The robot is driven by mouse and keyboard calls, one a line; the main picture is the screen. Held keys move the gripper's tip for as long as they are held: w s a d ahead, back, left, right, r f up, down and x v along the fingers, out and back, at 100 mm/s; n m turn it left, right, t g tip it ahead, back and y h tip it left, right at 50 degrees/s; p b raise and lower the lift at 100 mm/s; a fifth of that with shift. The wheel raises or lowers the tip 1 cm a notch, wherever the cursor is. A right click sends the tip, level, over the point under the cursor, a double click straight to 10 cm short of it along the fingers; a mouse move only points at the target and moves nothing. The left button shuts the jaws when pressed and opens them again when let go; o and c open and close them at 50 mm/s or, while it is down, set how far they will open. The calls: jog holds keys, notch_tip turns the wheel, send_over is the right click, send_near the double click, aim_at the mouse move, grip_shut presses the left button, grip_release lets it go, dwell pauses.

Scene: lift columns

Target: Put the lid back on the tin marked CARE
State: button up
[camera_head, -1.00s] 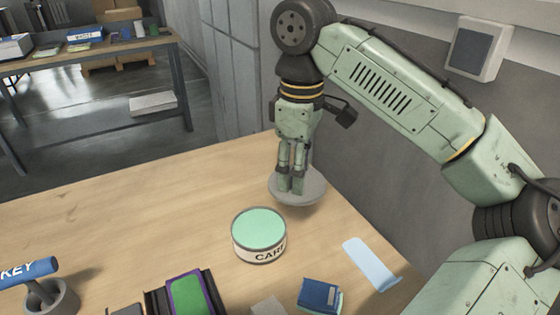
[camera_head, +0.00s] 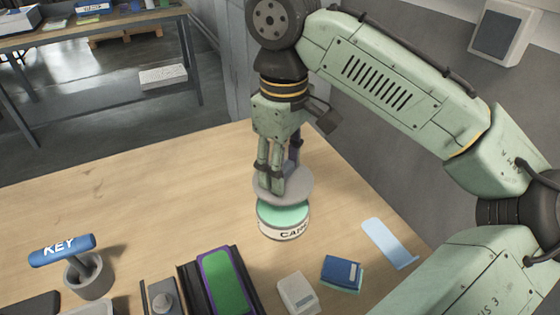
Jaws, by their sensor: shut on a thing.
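The tin marked CARE (camera_head: 283,226) stands upright on the wooden table, with a cream label and a pale green top face. My gripper (camera_head: 271,188) points down and is shut on the grey round lid (camera_head: 298,192). The lid is over the back part of the tin and a little above it; the green top still shows below the lid's front edge. The lid looks roughly level. I cannot tell whether its rear edge touches the tin.
A blue KEY-marked handle (camera_head: 62,250) stands in a grey cup at left. A green and purple case (camera_head: 222,283), a small white block (camera_head: 298,293), a blue box (camera_head: 341,273) and a pale blue strip (camera_head: 389,243) lie in front. The left-back tabletop (camera_head: 130,190) is clear.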

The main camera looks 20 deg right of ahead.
notch_tip(320, 180, down, 4)
jog(key=b, duration=0.3)
jog(key=shift+b, duration=0.35)
jog(key=shift+f+b, duration=0.3)
jog(key=shift+f, duration=0.55)
jog(key=shift+p, duration=0.65)
jog(key=shift+f+p, duration=0.15)
jog(key=shift+p, duration=0.3)
dwell(1.7)
jog(key=o, duration=1.2)
jog(key=shift+o, duration=0.6)
jog(key=o, duration=0.4)
